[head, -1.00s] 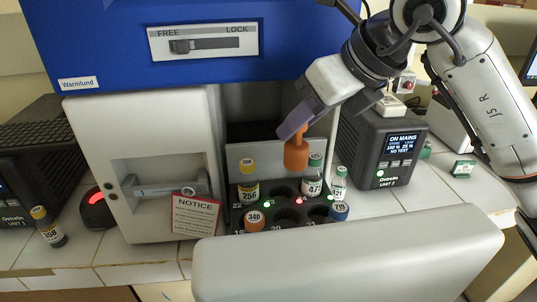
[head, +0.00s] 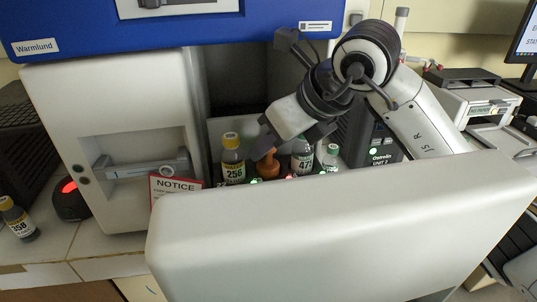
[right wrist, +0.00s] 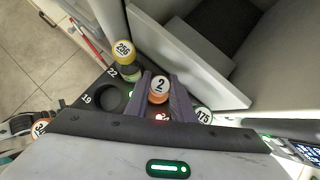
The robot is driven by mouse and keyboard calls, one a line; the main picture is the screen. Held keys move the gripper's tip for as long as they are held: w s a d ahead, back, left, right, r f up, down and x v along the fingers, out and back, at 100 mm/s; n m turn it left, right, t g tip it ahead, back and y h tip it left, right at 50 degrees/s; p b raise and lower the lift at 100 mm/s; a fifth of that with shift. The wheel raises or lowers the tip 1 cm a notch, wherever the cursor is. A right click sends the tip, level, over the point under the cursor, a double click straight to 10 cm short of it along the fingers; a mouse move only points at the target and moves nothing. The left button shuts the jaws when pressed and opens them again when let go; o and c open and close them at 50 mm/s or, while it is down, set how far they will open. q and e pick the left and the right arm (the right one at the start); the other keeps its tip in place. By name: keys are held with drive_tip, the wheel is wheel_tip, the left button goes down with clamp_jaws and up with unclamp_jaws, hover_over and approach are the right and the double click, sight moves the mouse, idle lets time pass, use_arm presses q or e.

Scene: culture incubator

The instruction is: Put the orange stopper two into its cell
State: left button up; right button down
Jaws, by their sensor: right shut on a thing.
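My right gripper (head: 263,146) is shut on the orange stopper (head: 268,168), low over the rack between the yellow-capped bottle 256 (head: 232,160) and the green-capped bottle 475 (head: 302,158). The right wrist view shows the stopper (right wrist: 158,86) from above, with a "2" on its top, between the two purple-grey fingers (right wrist: 163,98). Its lower end and the cell under it are hidden, so I cannot tell whether it is inside a cell. The dark rack (right wrist: 130,125) has an empty round cell next to the number 19. My left gripper is not in view.
A large white panel (head: 330,235) stands in front and hides most of the rack in the head view. A smaller green-capped bottle (head: 331,158) is right of bottle 475. The white door (head: 110,120) is at left, and bottle 358 (head: 18,219) stands on the bench.

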drive_tip(key=shift+f, duration=0.35)
drive_tip(key=c, duration=1.8)
unclamp_jaws()
drive_tip(key=shift+r, duration=0.1)
drive_tip(key=shift+r, duration=0.3)
drive_tip(key=v, duration=1.2)
drive_tip(key=shift+f, duration=0.1)
